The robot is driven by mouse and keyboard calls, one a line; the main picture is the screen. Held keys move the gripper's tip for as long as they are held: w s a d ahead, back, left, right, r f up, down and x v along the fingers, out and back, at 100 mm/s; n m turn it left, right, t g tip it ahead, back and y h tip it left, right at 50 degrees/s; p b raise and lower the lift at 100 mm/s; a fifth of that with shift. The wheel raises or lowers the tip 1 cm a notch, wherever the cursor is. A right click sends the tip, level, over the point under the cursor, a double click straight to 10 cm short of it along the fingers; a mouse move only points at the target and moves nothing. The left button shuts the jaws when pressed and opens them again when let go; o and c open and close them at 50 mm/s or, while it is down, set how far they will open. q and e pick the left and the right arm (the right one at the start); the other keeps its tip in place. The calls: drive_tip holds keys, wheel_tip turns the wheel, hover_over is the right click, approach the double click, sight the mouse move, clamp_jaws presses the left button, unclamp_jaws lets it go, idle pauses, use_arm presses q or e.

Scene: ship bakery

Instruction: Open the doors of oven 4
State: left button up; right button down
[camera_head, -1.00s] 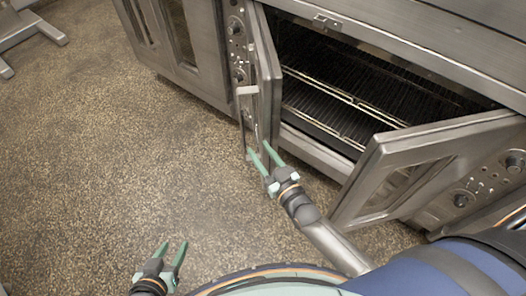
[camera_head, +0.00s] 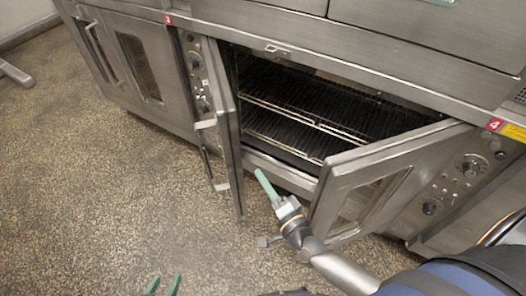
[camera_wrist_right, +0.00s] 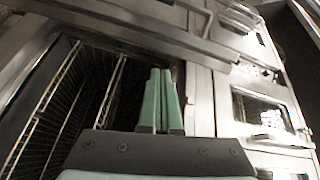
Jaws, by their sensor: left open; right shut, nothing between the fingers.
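Oven 4, marked by a red "4" label (camera_head: 494,124), stands with both doors swung outward. Its left door (camera_head: 229,140) is seen nearly edge-on, with a handle (camera_head: 206,124) on its outer side. Its right door (camera_head: 412,150) has a window and angles out toward me. The racks (camera_head: 300,118) inside are visible. My right gripper (camera_head: 260,175) is shut and empty, in front of the opening between the two doors. The right wrist view shows its closed fingers (camera_wrist_right: 160,95) beside the racks (camera_wrist_right: 60,105). My left gripper (camera_head: 163,285) is open at the bottom edge, low over the floor, partly cut off.
A neighbouring oven with closed doors (camera_head: 140,60) and a red "3" label (camera_head: 168,19) stands on the left. A control panel (camera_head: 455,185) is right of the right door. The speckled floor (camera_head: 90,180) on the left is clear.

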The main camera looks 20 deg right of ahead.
drive_tip(key=w+m, duration=0.2)
drive_tip(key=w, duration=0.7)
drive_tip(key=shift+m+b, duration=0.4)
drive_tip(key=shift+b, duration=0.05)
drive_tip(key=shift+a+r+h, duration=0.15)
drive_tip(key=shift+a+h, duration=0.1)
drive_tip(key=shift+h, duration=0.15)
